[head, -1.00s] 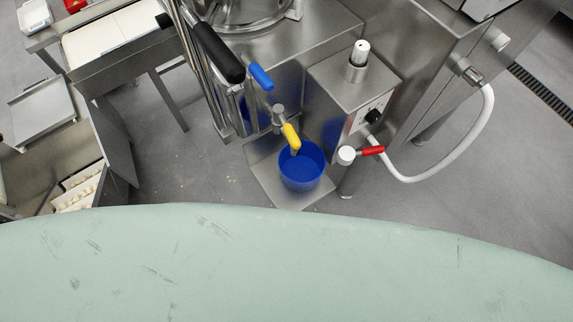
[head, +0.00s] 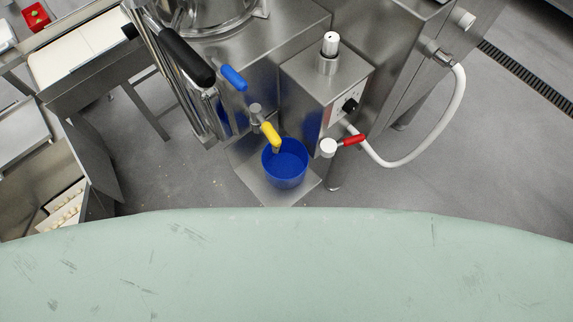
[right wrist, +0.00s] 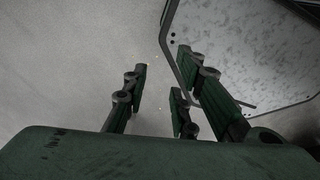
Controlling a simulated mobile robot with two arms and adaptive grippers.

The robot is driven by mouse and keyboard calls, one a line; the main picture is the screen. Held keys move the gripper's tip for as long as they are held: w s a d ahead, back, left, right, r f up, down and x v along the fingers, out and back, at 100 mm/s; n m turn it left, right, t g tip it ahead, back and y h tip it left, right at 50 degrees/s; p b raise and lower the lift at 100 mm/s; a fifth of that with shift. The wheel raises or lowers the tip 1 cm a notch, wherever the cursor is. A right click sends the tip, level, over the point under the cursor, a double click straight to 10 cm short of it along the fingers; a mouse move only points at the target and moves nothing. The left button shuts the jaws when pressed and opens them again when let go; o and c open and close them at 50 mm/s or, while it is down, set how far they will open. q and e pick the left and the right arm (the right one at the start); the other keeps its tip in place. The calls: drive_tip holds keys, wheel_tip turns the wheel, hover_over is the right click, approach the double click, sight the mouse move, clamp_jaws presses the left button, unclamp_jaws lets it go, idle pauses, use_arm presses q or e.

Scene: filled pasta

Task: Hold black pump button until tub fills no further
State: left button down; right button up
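The blue tub (head: 286,180) stands upright on a low metal shelf under the yellow-handled tap (head: 270,134). Its inside looks blue and I cannot tell how full it is. A black knob (head: 350,105), possibly the pump button, sits on the front panel of the steel box (head: 325,85) right of the tap. Neither gripper shows in the head view. My right gripper (right wrist: 160,95) shows in the right wrist view with its fingers spread apart and nothing between them, above grey floor. My left gripper is out of view.
A red-handled valve (head: 350,140) and a white hose (head: 455,110) are right of the tub. A black handle (head: 187,58) and a blue handle (head: 234,78) rise at its left. Metal tables stand at far left. Open floor (head: 440,185) lies at right.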

drive_tip(key=shift+a, duration=0.1)
clamp_jaws()
drive_tip(key=shift+s+a, duration=0.1)
drive_tip(key=shift+a, duration=0.05)
drive_tip(key=shift+s+d, duration=0.1)
drive_tip(key=shift+d, duration=0.1)
idle(0.7)
